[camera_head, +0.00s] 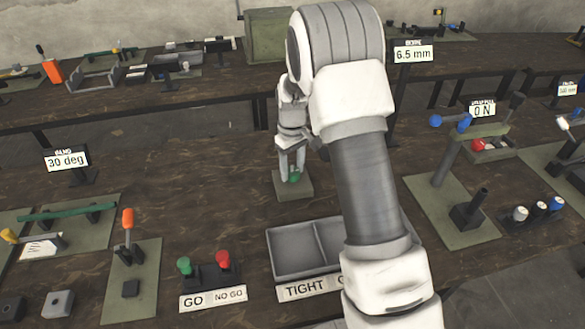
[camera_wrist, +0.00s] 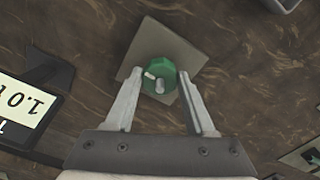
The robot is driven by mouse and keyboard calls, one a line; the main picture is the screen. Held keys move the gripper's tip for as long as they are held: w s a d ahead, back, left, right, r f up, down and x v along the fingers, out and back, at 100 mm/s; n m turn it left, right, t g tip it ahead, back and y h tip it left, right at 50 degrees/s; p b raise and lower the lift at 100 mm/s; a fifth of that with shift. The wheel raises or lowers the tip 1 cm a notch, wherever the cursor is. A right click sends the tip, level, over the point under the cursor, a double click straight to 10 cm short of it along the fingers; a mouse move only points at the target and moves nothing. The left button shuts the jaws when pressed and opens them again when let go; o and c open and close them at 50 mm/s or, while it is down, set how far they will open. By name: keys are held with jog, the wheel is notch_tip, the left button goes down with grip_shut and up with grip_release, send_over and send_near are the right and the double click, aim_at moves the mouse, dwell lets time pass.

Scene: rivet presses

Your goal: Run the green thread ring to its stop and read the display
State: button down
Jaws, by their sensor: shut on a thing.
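The green thread ring (camera_head: 295,176) sits over a square grey-green base plate (camera_head: 291,190) in the middle of the bench in the head view.
A GO / NO GO stand (camera_head: 210,272) with green and red handles is at front left. A grey divided tray (camera_head: 292,249) marked TIGHT stands in front of the plate, partly behind my arm. A 30 deg sign (camera_head: 67,160) stands left; a blue-handled press (camera_head: 450,165) stands right.

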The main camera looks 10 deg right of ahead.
aim_at(292, 171)
jog(key=m, duration=0.5)
jog(key=shift+r+m, duration=0.1)
jog(key=shift+m, duration=0.2)
jog(key=m, duration=0.5)
jog(key=shift+m+p, duration=0.4)
jog(key=shift+c, duration=1.3)
grip_release()
notch_tip(292, 171, up, 17)
jog(key=p, duration=0.1)
jog(key=shift+r, duration=0.2)
